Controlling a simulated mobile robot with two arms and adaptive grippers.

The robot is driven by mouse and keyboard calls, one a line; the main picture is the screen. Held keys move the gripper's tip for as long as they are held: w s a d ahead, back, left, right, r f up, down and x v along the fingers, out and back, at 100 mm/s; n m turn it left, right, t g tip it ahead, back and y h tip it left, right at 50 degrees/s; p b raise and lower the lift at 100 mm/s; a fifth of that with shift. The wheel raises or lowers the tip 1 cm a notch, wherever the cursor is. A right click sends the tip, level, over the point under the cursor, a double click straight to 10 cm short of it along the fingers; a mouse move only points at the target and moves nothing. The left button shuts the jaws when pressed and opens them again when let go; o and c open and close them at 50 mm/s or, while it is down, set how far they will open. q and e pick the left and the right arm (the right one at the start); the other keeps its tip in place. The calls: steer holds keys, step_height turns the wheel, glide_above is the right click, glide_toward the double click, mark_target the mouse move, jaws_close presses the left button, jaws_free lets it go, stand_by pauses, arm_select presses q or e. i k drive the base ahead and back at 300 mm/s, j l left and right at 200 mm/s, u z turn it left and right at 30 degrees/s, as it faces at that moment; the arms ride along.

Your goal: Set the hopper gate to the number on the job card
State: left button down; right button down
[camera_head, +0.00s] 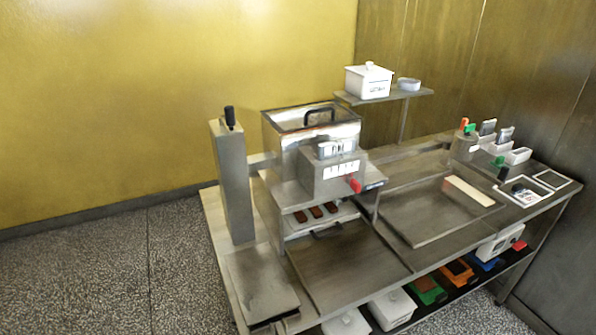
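A steel hopper-like box (290,130) with a black handle on top stands on the machine at the middle of the bench. On its front is a grey box (318,180) with a white marked strip (341,169) and a red knob (354,185) at its lower right. The marks on the strip are too small to read. I cannot tell which part is the gate or where it is set. A white card-like panel with dark marks (524,200) lies at the bench's right end; I cannot tell whether it is the job card. Neither of my grippers is in view.
A grey column (231,180) with a black handle stands at the left. Brown bars (316,212) lie under the machine. A white lidded box (368,81) stands on a raised shelf. Small bins (487,140) stand at the right. Coloured containers (458,272) fill the lower shelf. Floor at left is clear.

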mark_target(355, 185)
steer(key=i+l+z, duration=0.2)
steer(key=l+z, duration=0.2)
steer(key=i+l+z, duration=0.25)
steer(key=l+z, duration=0.15)
steer(key=i+l+z, duration=0.4)
steer(key=k, duration=0.1)
